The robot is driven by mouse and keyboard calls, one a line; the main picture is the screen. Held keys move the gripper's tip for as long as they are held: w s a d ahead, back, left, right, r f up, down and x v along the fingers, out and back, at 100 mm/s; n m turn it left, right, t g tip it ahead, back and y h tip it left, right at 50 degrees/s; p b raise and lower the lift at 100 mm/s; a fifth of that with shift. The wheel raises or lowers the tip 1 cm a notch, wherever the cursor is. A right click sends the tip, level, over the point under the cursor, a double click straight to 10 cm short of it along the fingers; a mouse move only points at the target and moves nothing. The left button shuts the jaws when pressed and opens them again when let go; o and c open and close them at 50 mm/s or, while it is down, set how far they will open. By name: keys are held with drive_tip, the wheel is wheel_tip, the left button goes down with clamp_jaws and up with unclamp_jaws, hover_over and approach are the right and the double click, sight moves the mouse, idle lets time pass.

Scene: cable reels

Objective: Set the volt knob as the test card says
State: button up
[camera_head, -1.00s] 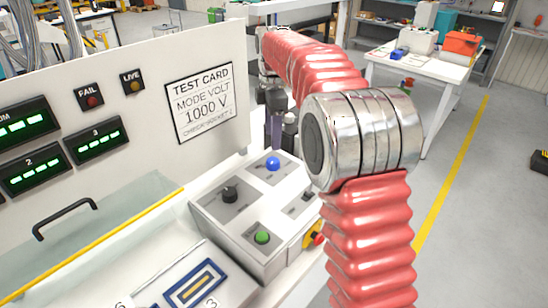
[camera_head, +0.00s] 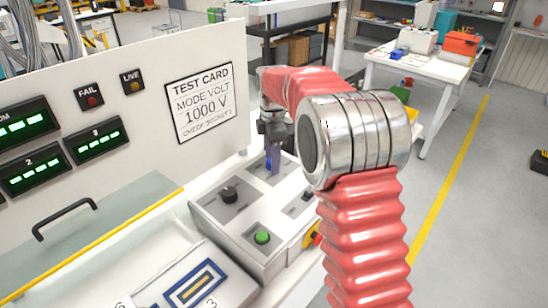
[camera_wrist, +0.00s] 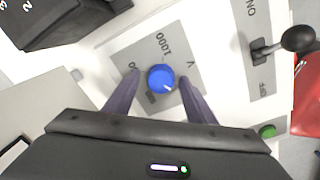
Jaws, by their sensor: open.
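The test card (camera_head: 198,102) on the white panel reads "MODE VOLT 1000 V", with a small line below that is hard to read. The volt knob is blue (camera_wrist: 160,76), on a grey plate (camera_wrist: 125,48) marked "1000" and "V"; another label at its left is partly hidden. Its small white mark is at its lower right, away from the "1000" above it. My gripper (camera_wrist: 159,80) is open, with one dark finger on each side of the knob; I cannot tell whether they touch it. In the head view, my gripper (camera_head: 273,158) largely hides the blue knob.
The control box (camera_head: 220,246) also carries a black knob (camera_head: 229,194) and a green button (camera_head: 262,237). A black-ball lever (camera_wrist: 298,40) stands right of the blue knob. A black block (camera_wrist: 62,24) is at the wrist view's upper left.

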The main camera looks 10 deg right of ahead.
drive_tip(key=c, duration=1)
drive_tip(key=shift+d+r, duration=0.1)
drive_tip(key=shift+d, duration=0.05)
drive_tip(key=shift+c, duration=0.2)
